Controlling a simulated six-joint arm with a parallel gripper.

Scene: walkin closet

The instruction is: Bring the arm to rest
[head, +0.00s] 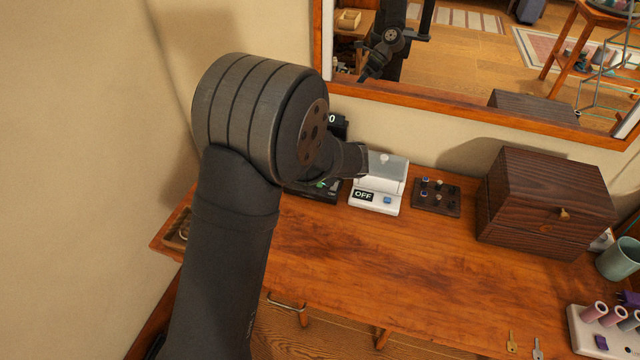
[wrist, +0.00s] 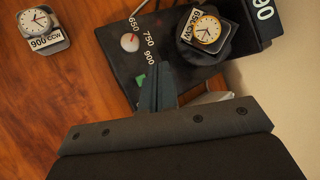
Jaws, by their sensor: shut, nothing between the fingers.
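My gripper (wrist: 158,72) shows in the wrist view with its two dark fingers together and nothing between them. The fingertips are over the edge of a black device; I cannot tell whether they touch it. In the head view my arm (head: 235,210) rises at left and bends over the tabletop (head: 380,250). Its thick grey joint hides part of the black device (head: 325,190), and the fingertips cannot be made out there.
The black device has a white knob (wrist: 130,42), numbers and a watch (wrist: 207,29). Another watch (wrist: 33,20) sits on a grey block. A white OFF unit (head: 375,198), cufflink tray (head: 436,196), wooden box (head: 548,200) and mug (head: 618,260) stand rightward. The front middle is clear.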

